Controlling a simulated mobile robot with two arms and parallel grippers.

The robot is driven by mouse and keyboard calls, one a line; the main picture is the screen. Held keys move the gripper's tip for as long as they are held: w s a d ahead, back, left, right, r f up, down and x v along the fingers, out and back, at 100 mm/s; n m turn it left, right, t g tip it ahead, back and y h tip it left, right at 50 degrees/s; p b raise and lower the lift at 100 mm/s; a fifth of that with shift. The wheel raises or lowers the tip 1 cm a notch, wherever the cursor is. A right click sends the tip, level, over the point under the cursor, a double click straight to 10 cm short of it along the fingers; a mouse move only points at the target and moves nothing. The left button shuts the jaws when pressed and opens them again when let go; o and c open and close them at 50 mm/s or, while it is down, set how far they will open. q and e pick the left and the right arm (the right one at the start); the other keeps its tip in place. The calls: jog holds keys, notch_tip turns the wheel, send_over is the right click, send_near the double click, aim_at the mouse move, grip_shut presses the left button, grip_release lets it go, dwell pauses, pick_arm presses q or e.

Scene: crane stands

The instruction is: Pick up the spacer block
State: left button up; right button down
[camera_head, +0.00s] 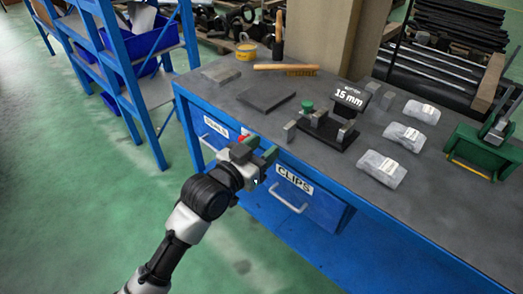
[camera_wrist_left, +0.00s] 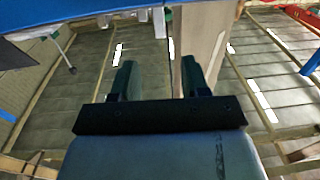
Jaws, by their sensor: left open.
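A small grey metal block (camera_head: 290,131) stands on the workbench, just left of a black fixture (camera_head: 326,131); it looks like the spacer block, though I cannot be sure. The fixture carries metal blocks, a green knob and a black sign (camera_head: 349,95) reading "15 mm". My left gripper (camera_head: 258,150) is in front of the bench's front edge, by the drawers, apart from the block. In the left wrist view its two fingers (camera_wrist_left: 160,78) are spread with nothing held between them. The block is not seen in that view. My right gripper is not in view.
On the workbench (camera_head: 235,98) lie a dark flat plate (camera_head: 266,100), a brush (camera_head: 286,68), several clear bags at the right and a green press (camera_head: 485,150). A blue shelf rack (camera_head: 120,70) stands left.

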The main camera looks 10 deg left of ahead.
aim_at(285, 129)
pick_arm(q)
jog(key=x, duration=1.1)
jog(key=shift+a, duration=0.1)
grip_shut()
dwell(0.3)
